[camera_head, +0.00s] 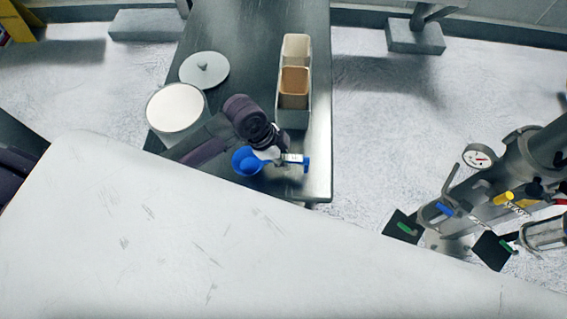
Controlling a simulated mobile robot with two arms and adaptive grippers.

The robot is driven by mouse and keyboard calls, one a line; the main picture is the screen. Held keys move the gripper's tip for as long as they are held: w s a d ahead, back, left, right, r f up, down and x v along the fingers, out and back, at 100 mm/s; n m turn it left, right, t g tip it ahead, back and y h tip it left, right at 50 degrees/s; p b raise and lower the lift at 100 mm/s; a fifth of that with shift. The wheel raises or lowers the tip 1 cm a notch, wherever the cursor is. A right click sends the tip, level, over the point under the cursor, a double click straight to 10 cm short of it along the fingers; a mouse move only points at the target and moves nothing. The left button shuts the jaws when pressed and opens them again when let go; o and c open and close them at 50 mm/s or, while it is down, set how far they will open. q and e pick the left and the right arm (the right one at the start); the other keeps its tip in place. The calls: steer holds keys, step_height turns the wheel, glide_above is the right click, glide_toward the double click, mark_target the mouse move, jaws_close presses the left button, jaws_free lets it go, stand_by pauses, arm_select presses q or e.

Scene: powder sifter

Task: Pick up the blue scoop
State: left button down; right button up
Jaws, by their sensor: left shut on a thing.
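The blue scoop (246,162) is in the head view near the front end of the grey metal table. Its round bowl is at the left and its blue handle end shows at the right. My left gripper (287,159) is shut on the scoop's handle, and its fingers hide the middle of the handle. My left arm reaches in from the left, over the table. I cannot tell whether the scoop touches the table top. My right gripper is not in view.
A white-filled round container (175,108) and a grey lid (204,69) are on the table's left. A narrow bin with compartments (293,119) stands behind the gripper. A large white surface (150,230) fills the foreground. A machine with a gauge (479,157) stands at right.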

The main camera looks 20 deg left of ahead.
arm_select(q)
steer(key=s+d+r+b, duration=0.2)
steer(key=s+d+r, duration=0.5)
steer(key=s+d, duration=0.1)
steer(key=shift+s+r+b, duration=0.3)
steer(key=shift+s+r, duration=0.05)
steer(key=shift+r, duration=0.05)
steer(key=shift+a, duration=0.1)
